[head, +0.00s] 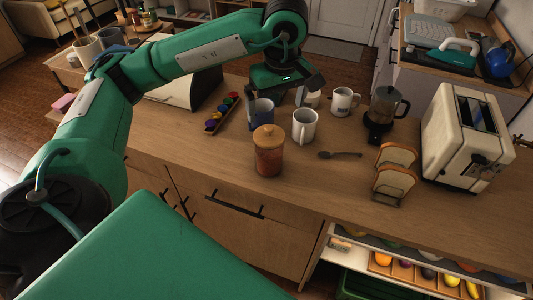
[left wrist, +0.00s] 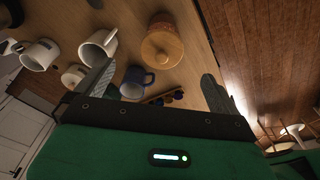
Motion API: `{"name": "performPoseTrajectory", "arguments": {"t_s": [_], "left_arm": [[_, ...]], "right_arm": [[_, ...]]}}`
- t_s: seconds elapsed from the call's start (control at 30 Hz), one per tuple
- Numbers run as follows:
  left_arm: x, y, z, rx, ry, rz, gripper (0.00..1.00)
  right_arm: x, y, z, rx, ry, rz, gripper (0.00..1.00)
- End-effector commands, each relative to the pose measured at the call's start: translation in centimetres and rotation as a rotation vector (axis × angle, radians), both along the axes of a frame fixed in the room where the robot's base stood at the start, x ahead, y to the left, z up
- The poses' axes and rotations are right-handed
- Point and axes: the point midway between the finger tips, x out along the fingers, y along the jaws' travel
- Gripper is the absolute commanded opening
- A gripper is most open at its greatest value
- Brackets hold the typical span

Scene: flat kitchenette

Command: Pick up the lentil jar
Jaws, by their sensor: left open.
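The lentil jar (head: 268,158), clear with reddish-brown contents and a round wooden lid, stands upright on the wooden counter near its front edge. In the left wrist view the jar (left wrist: 162,48) shows lid-on beyond the fingers, between their directions and apart from them. My left gripper (head: 282,93) is above and behind the jar, over the mugs, open and empty. Its two dark fingers also show spread in the left wrist view (left wrist: 157,88). My right gripper is not in view.
A white mug (head: 305,126) stands close right of the jar, and a blue mug (head: 261,113) is just behind it. A tray of colored pods (head: 222,112) lies left. A spoon (head: 340,155), toast rack (head: 394,175), coffee pot (head: 383,112) and toaster (head: 465,138) are right.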

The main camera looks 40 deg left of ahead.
Motion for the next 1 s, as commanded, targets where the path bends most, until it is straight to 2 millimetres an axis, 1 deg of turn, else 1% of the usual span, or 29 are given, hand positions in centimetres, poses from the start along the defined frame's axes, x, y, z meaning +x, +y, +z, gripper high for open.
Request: {"name": "performPoseTrajectory", "arguments": {"t_s": [0.03, 0.17, 0.33, 0.6, 0.77, 0.87, 1.0], "left_arm": [[0.0, 0.4, 0.0, 0.015, -0.001, 0.003, 0.99], [0.1, 0.7, -1.0, 0.024, 0.001, 0.004, 0.99], [0.2, 0.9, -3.0, 0.023, 0.003, 0.004, 0.99], [0.5, 1.5, -7.2, 0.022, 0.003, 0.005, 0.99], [0.6, 1.7, -8.2, 0.022, 0.0, 0.005, 0.99], [0.6, 1.8, -8.7, 0.021, 0.001, 0.005, 0.99], [0.6, 2.2, -10.3, 0.023, 0.004, 0.005, 0.99]], "right_arm": [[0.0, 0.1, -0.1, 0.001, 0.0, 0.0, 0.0], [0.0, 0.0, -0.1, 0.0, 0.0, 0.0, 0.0], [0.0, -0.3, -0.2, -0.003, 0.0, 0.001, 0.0], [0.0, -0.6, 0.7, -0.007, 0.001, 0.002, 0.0], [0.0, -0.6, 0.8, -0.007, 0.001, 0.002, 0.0], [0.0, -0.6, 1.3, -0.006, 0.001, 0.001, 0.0], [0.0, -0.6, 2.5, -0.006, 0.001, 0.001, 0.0]]}}
